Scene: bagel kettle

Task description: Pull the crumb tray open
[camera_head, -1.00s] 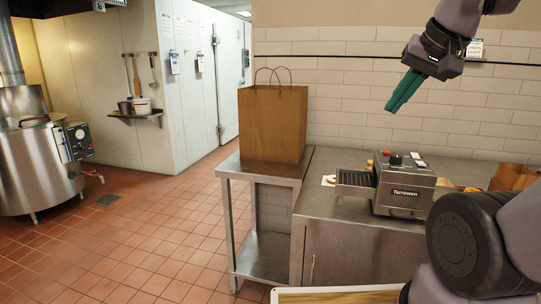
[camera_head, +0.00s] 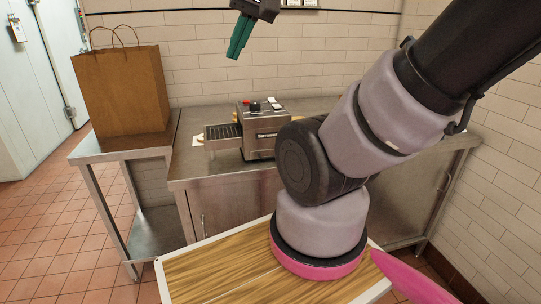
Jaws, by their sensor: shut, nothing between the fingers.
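The steel toaster (camera_head: 257,140), marked "Terrowen", stands on the steel counter, with a dark knob and small buttons on top. A slatted rack (camera_head: 223,131) sticks out from its left side. I cannot make out the crumb tray as a separate part. My gripper (camera_head: 234,54), with teal fingers, is at the top of the view, in the air above and apart from the toaster. Its fingers are together and empty, pointing down.
A brown paper bag (camera_head: 122,90) stands on the lower steel table at left. A pale item lies by the rack's left end. A tiled wall (camera_head: 200,55) is behind the counter. Bare counter (camera_head: 205,168) shows in front of the toaster.

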